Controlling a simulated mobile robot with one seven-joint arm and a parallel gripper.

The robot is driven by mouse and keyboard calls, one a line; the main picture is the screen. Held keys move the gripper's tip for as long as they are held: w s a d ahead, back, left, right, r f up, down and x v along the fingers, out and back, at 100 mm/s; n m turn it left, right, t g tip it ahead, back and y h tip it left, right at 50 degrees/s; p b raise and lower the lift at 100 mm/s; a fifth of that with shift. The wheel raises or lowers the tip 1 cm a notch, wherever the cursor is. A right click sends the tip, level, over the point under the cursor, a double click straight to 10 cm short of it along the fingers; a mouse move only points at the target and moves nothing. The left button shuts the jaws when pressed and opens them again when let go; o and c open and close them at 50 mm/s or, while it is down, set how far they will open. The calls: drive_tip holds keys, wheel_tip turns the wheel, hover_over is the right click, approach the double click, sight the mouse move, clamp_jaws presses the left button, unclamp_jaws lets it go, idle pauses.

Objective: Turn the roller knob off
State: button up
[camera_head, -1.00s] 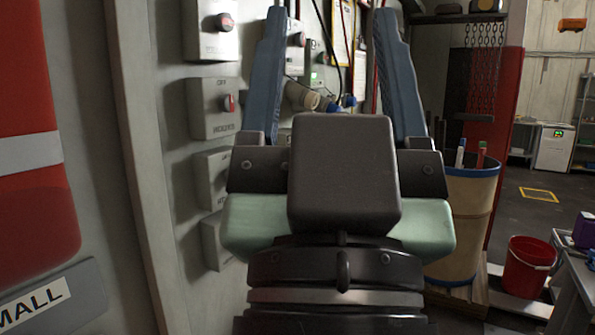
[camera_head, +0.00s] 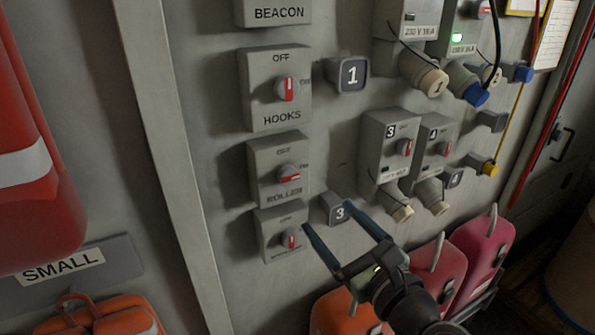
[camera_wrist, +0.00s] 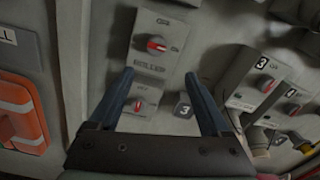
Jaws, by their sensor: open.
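The roller knob (camera_head: 289,174) is a round dial with a red bar on a grey wall box marked ROLLER (camera_head: 262,184). Its red bar lies roughly sideways, towards the ON mark at its right. It also shows at the top of the wrist view (camera_wrist: 157,45). My gripper (camera_head: 320,205) is open and empty, its two blue fingers reaching up towards the panel. In the wrist view my gripper (camera_wrist: 160,73) has its tips apart, below the roller knob and around the upper part of the lower switch box. I see no contact with the knob.
The hooks knob (camera_head: 288,88) is above and another red knob (camera_head: 291,238) is below. A grey tag 3 (camera_head: 338,210) sticks out near my fingers. Switch boxes with plugs (camera_head: 386,150) stand to the right. Pink and orange cases (camera_head: 440,268) are low at the right.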

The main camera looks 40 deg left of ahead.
sight(291, 180)
drive_tip(key=p+x, duration=0.1)
drive_tip(key=x, duration=0.3)
drive_tip(key=p+x, duration=0.1)
drive_tip(key=x, duration=0.3)
drive_tip(key=p+x, duration=0.1)
drive_tip(key=x, duration=0.4)
drive_tip(key=shift+s+a, duration=0.1)
drive_tip(key=shift+s, duration=0.25)
clamp_jaws()
